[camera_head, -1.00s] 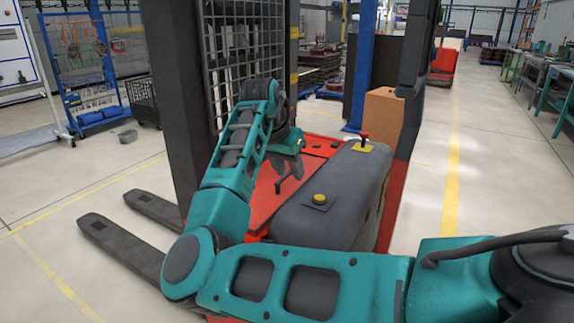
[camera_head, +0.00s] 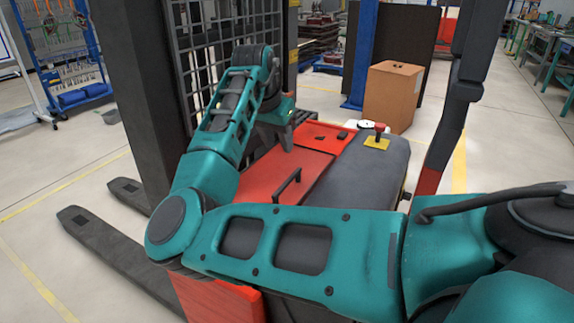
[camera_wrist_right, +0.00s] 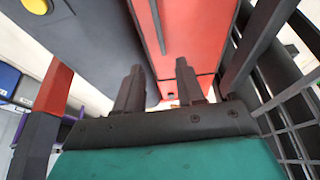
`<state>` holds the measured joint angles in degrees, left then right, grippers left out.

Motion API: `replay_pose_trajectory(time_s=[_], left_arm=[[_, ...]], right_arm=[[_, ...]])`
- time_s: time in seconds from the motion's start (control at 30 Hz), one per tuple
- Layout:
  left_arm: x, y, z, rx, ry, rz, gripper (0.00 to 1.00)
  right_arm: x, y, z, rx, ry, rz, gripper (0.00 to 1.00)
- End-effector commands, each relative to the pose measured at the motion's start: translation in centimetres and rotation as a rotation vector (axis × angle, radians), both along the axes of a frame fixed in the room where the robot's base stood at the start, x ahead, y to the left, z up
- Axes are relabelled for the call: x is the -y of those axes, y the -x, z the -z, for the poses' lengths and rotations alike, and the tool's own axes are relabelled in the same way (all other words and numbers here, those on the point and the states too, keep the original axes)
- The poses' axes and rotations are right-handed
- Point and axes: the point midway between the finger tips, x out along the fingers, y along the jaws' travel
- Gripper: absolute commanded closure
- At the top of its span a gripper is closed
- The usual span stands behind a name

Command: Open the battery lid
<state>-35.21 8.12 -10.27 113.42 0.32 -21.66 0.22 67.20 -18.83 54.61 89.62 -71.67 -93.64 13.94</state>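The battery lid (camera_head: 318,172) is a flat red panel on top of the truck, beside its grey cover. It looks shut, lying level. A thin black bar handle (camera_head: 287,186) stands on it. My right gripper (camera_head: 275,138) hangs above the far left part of the lid, beyond the handle and apart from it. In the right wrist view its two fingers (camera_wrist_right: 158,78) are spread with nothing between them, and the red lid (camera_wrist_right: 195,35) lies beyond them. My right forearm hides the near part of the lid. My left gripper is not in view.
A black mast with a mesh guard (camera_head: 225,45) rises close left of my right gripper. The grey cover (camera_head: 365,170) with a red-knobbed switch (camera_head: 379,130) lies right of the lid. A cardboard box (camera_head: 393,95) stands behind. Floor is free at the left and right.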

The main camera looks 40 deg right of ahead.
Motion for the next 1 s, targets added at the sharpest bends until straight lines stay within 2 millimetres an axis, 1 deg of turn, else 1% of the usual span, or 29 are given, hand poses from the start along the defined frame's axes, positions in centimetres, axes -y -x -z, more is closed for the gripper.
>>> replay_pose_trajectory(time_s=[0.17,0.27,0.5,0.6,0.7,0.83,1.0], left_arm=[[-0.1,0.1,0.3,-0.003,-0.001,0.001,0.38],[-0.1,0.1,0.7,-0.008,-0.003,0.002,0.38],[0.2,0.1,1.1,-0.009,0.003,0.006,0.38],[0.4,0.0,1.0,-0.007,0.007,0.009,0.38],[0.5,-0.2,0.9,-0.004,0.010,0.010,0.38],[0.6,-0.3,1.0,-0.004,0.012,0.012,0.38],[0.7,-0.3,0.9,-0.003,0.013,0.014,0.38]], right_arm=[[0.5,-0.1,1.4,-0.002,-0.001,0.001,0.62],[1.1,-0.2,3.0,-0.004,-0.001,0.002,0.62],[3.0,-0.7,7.7,-0.003,-0.001,0.001,0.62],[3.6,-1.0,9.4,-0.002,-0.001,0.001,0.62],[4.2,-1.1,10.6,-0.001,-0.001,0.000,0.62],[4.6,-1.3,11.6,-0.001,-0.001,0.000,0.62],[4.7,-1.3,11.9,0.000,0.000,0.001,0.62]])
